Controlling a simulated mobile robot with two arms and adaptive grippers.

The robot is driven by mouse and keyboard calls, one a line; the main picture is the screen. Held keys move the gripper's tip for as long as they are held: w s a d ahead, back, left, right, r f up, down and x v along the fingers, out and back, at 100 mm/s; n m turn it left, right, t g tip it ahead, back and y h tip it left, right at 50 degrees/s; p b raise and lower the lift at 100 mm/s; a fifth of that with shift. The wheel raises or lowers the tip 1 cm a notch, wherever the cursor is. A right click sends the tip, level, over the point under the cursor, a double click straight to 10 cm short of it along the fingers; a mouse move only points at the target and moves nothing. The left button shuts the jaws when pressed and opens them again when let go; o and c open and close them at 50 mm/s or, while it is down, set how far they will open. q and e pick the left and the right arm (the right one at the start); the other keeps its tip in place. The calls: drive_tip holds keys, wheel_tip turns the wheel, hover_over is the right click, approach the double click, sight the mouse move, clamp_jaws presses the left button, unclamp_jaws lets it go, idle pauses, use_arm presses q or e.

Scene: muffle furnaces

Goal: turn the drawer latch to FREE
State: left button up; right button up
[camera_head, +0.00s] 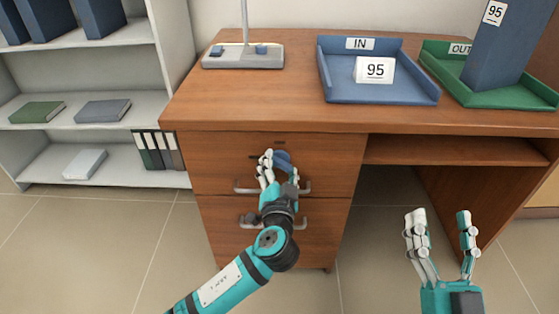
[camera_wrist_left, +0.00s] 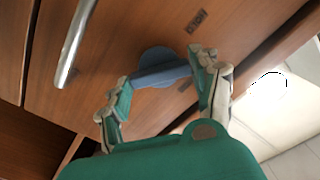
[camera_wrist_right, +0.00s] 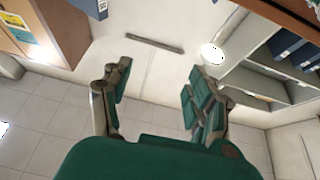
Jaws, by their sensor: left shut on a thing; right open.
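The blue drawer latch (camera_head: 283,159) is on the front of the desk's upper drawer (camera_head: 220,160). It shows more fully in the left wrist view (camera_wrist_left: 157,65) as a round knob with a raised grip bar. My left gripper (camera_head: 279,166) is shut on the latch, with a finger on either side of the bar, also in the left wrist view (camera_wrist_left: 160,85). A small dark label (camera_wrist_left: 197,20) sits on the drawer front near the latch; its writing is too small to read. My right gripper (camera_head: 441,220) is open and empty, away from the desk front.
A metal drawer handle (camera_wrist_left: 74,40) is beside the latch, with a lower handle (camera_head: 249,222) below. On the desktop stand a blue IN tray (camera_head: 420,95) with a 95 card, a green OUT tray (camera_head: 520,97) and a lamp base (camera_head: 225,62). Shelves (camera_head: 110,105) stand left.

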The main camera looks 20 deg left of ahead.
use_arm(q)
drive_tip(key=shift+r+m+p, duration=0.15)
drive_tip(key=shift+m+p, duration=0.5)
drive_tip(key=shift+m, duration=0.25)
drive_tip(key=m+p, duration=0.2)
drive_tip(key=shift+m, duration=0.4)
use_arm(e)
wheel_tip(320, 180, down, 14)
drive_tip(key=d+g+h, duration=0.2)
drive_tip(key=g+h, duration=0.1)
drive_tip(key=g, duration=0.6)
use_arm(q)
drive_tip(key=m+p, duration=0.2)
drive_tip(key=shift+m, duration=0.3)
drive_tip(key=m+p, duration=0.1)
drive_tip(key=m, duration=0.1)
drive_tip(key=shift+m, duration=0.3)
drive_tip(key=shift+f+m+p, duration=0.2)
drive_tip(key=shift+m+p, duration=0.3)
use_arm(e)
drive_tip(key=s+d+f+g+h, duration=0.1)
drive_tip(key=s+d+f+g, duration=0.1)
drive_tip(key=s+f+g, duration=0.2)
drive_tip(key=s+d+f+m+g+h, duration=0.1)
drive_tip(key=s+d+f+g, duration=0.2)
drive_tip(key=s+g, duration=0.3)
drive_tip(key=s+f, duration=0.1)
drive_tip(key=s, duration=0.4)
drive_tip(key=shift+d+f+h, duration=0.2)
drive_tip(key=shift+h, duration=0.2)
